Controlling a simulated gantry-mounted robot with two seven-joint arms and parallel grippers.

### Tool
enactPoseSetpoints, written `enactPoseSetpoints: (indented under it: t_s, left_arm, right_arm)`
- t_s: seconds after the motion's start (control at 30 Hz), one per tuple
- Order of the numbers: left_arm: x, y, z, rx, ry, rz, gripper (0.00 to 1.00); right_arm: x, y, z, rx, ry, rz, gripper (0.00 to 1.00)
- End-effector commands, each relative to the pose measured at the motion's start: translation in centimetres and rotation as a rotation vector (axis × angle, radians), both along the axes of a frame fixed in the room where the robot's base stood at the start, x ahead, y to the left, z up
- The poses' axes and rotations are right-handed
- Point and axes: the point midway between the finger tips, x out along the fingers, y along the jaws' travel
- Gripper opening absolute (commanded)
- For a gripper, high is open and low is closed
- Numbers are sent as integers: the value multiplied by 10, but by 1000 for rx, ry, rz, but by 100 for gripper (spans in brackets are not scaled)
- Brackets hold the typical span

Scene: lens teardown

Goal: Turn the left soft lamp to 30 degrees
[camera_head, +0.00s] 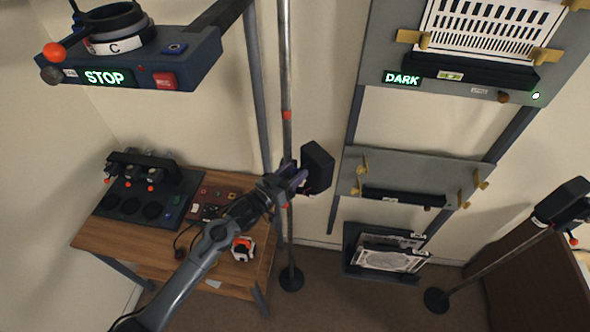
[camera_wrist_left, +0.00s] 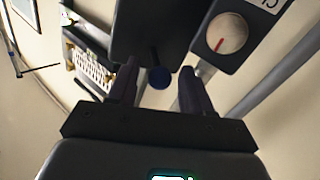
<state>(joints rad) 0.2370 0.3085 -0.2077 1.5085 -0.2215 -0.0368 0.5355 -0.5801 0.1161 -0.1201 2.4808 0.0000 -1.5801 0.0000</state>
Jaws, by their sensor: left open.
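My left gripper (camera_head: 298,180) is at the lamp's left side. In the left wrist view the lamp's dark body (camera_wrist_left: 150,32) fills the top middle. A dark blue round knob (camera_wrist_left: 158,78) shows between the two open fingers (camera_wrist_left: 157,90), apart from both. A grey unit with a white dial (camera_wrist_left: 226,32) and red pointer is at upper right. The lamp's exact angle cannot be read. My right gripper is not in view.
A STOP console (camera_head: 140,70) hangs at upper left. A grey rack with a DARK sign (camera_head: 402,79) is to the right. A second lamp (camera_head: 562,200) stands at far right.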

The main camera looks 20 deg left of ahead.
Motion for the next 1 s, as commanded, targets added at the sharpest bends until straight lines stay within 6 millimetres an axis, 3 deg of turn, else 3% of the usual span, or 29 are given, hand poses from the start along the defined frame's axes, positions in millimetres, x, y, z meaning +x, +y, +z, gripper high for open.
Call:
enactPoseSetpoints:
  t_s: [0.43, 0.77, 1.0]
  left_arm:
    - [8, -4, 0, 0, -1, 0, 50]
    - [8, -3, 0, 0, 0, 0, 1]
    - [8, -4, 0, 0, 0, 0, 0]
  right_arm:
    - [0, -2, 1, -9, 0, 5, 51]
    - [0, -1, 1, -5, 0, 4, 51]
    - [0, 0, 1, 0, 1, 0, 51]
